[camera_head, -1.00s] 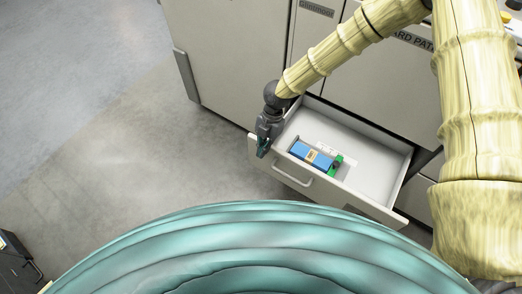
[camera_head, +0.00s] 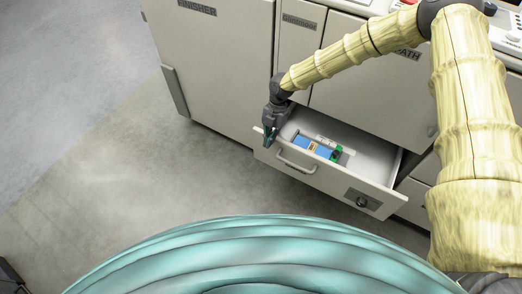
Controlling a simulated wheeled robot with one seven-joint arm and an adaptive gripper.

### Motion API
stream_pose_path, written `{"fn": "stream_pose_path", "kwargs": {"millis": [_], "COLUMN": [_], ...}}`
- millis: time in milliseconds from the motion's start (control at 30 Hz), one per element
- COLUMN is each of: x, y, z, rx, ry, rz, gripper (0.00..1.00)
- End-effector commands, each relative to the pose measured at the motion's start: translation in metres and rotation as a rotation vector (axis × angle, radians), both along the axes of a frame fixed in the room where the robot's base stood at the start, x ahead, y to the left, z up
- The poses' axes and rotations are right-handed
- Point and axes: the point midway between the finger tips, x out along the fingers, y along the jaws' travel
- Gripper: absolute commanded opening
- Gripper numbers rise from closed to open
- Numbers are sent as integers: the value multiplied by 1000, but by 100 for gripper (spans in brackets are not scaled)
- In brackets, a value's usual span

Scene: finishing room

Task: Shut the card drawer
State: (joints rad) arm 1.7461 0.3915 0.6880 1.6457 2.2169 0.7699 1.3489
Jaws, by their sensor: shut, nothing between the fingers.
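The card drawer (camera_head: 325,181) stands partly out of the cabinet, its front facing me, with a bar handle (camera_head: 296,164) at left and a dark plate with a round knob (camera_head: 362,201) at right. Inside it lie a blue item with a tan label (camera_head: 314,147) and a green piece (camera_head: 336,154). My gripper (camera_head: 268,138) is shut and empty at the drawer front's upper left corner, pointing down. Whether it touches the front cannot be told.
The cabinet marked FINISHER (camera_head: 208,70) stands left of the drawer, with a long upright handle (camera_head: 175,90) on its side. The panel above the drawer is partly behind my arm. The grey floor (camera_head: 120,170) at left is clear.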

Motion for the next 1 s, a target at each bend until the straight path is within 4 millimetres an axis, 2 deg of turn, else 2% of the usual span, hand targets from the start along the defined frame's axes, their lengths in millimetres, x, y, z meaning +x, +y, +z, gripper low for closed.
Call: {"fn": "stream_pose_path", "kwargs": {"millis": [100, 400, 600, 1000], "x": [23, 56, 62, 62], "y": [-15, -38, -42, -42], "z": [-1, -1, -1, 0], "rx": [0, 0, 0, 0], "ry": [-3, -1, 0, 0], "rz": [-4, 0, 1, 1], "gripper": [0, 0, 0, 0]}}
